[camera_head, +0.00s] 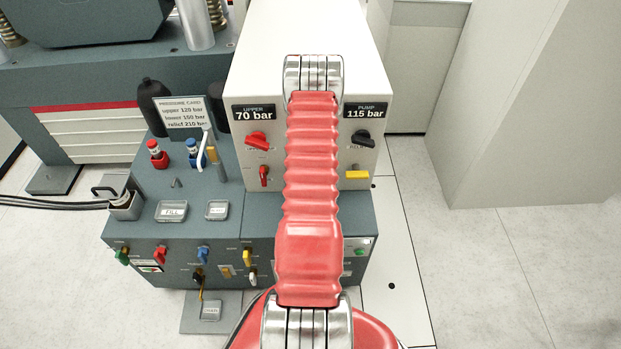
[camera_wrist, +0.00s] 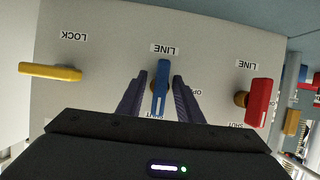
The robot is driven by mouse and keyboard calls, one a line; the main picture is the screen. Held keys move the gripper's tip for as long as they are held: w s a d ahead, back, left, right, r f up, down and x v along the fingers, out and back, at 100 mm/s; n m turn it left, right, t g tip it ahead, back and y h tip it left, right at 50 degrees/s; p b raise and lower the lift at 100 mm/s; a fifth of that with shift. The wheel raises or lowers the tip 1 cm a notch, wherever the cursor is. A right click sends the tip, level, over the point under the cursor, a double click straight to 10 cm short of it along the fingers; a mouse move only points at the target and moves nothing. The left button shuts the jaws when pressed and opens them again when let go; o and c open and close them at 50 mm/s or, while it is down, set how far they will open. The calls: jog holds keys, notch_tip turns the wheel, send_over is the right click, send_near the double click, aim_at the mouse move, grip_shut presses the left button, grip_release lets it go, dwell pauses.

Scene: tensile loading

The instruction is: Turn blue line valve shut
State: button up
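In the wrist view, which sees the panel upside down, the blue line valve (camera_wrist: 162,83) is a slim blue handle on a pale panel below a LINE label. It stands nearly upright in the picture. A SHUT label lies near its lower end and a partly hidden OPEN label to its right. My gripper (camera_wrist: 158,92) is open, with one dark finger on each side of the handle. A gap shows on both sides, and I see no clear contact. In the head view my red arm hides the gripper and the blue line valve.
A red line valve (camera_wrist: 258,101) is close to the right finger in the wrist view, and a yellow LOCK lever (camera_wrist: 50,72) is farther left.

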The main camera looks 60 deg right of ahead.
jog(key=v, duration=0.7)
jog(key=shift+s+a, duration=0.15)
jog(key=shift+a, duration=0.05)
dwell(0.6)
